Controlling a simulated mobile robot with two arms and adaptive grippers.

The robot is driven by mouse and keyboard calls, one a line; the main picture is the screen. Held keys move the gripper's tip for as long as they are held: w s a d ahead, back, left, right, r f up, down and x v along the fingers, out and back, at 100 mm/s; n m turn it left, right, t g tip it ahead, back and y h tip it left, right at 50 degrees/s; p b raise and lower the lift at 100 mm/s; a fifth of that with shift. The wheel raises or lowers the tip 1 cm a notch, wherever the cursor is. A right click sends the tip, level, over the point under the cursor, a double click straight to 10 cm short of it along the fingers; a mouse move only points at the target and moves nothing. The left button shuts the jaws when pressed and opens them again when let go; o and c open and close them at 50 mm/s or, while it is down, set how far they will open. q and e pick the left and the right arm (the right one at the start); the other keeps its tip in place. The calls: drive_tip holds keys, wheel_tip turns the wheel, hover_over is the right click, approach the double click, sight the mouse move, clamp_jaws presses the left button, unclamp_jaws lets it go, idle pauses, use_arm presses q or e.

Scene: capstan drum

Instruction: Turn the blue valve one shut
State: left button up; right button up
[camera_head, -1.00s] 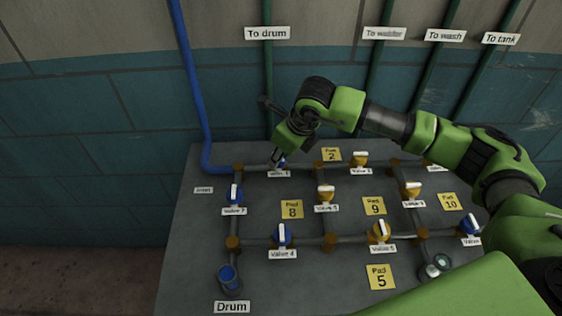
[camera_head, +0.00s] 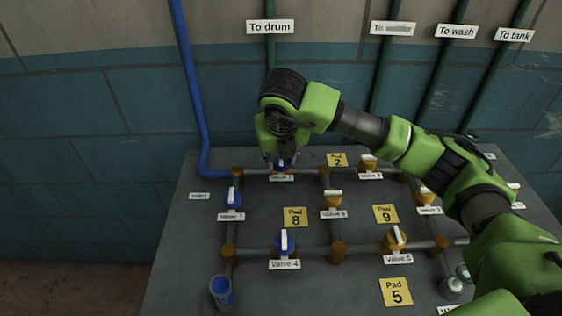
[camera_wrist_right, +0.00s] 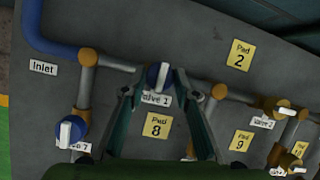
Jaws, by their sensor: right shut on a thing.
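The blue valve 1 (camera_head: 281,168) sits on the upper pipe near the inlet, with its label just below. In the right wrist view, valve 1 (camera_wrist_right: 157,78) is a blue knob with a white handle, which appears to lie roughly across its pipe. My right gripper (camera_head: 280,156) is down over valve 1 and hides part of it in the head view. In the wrist view my right gripper (camera_wrist_right: 156,82) has one finger on each side of the knob and is shut on it. My left gripper is not in view.
Blue valve 7 (camera_head: 232,201) and blue valve 4 (camera_head: 284,243) are close by on the panel. Orange valve 6 (camera_head: 333,205) is to the right. A blue cup-like outlet (camera_head: 221,290) is at lower left. The blue inlet pipe (camera_head: 190,100) rises on the left.

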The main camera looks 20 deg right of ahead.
idle(0.4)
drive_tip(key=o, duration=1.1)
drive_tip(key=v, duration=1.2)
